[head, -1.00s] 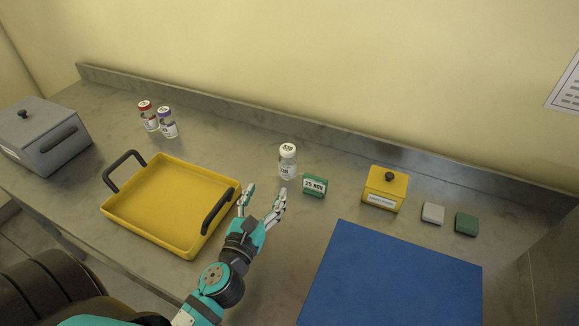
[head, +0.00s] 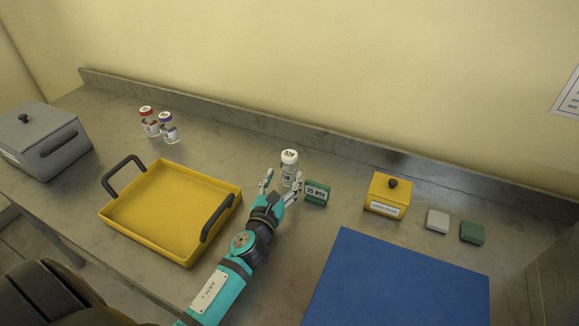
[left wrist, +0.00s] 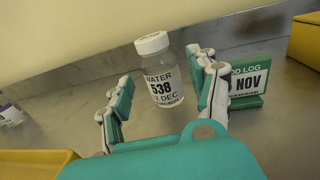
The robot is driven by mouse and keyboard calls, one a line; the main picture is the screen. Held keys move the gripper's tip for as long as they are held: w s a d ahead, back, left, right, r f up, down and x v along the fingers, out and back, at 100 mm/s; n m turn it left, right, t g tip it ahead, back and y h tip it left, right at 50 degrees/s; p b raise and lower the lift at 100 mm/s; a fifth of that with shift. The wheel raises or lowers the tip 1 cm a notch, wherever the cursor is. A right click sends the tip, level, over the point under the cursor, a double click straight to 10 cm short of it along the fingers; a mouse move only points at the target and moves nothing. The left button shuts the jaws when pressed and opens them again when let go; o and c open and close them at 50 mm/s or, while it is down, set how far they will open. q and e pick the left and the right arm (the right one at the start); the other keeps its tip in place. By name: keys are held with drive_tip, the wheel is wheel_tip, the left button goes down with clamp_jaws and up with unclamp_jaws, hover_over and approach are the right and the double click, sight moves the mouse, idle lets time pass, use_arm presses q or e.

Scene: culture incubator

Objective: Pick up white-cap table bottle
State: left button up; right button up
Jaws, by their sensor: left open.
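The white-cap bottle (head: 289,165) stands upright on the metal table, right of the yellow tray. In the left wrist view the clear bottle (left wrist: 160,72) has a white label reading WATER 538. My left gripper (head: 281,183) is open just in front of the bottle. In the left wrist view the fingers of my left gripper (left wrist: 160,95) lie to either side of the bottle's lower part, with gaps visible; I cannot tell whether the bottle is fully between them. My right gripper is not in view.
A green date block (head: 317,192) stands close to the right finger. The yellow tray (head: 170,212) with black handles is left. Red-cap (head: 149,121) and purple-cap (head: 168,128) bottles stand farther left. A yellow box (head: 387,195) and blue mat (head: 400,285) lie right.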

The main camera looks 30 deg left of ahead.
sight(286, 169)
use_arm(q)
drive_tip(key=shift+w+a+f+p, duration=0.1)
drive_tip(key=shift+w+a+p, duration=0.1)
drive_tip(key=shift+w, duration=0.8)
drive_tip(key=shift+w+a+r+p, duration=0.1)
drive_tip(key=shift+w+a, duration=0.15)
drive_tip(key=shift+w, duration=0.8)
drive_tip(key=shift+w+a+f+p, duration=0.1)
drive_tip(key=shift+w+a, duration=0.1)
drive_tip(key=shift+w, duration=0.8)
drive_tip(key=shift+c, duration=0.3)
drive_tip(key=c, duration=1)
drive_tip(key=shift+o, duration=0.2)
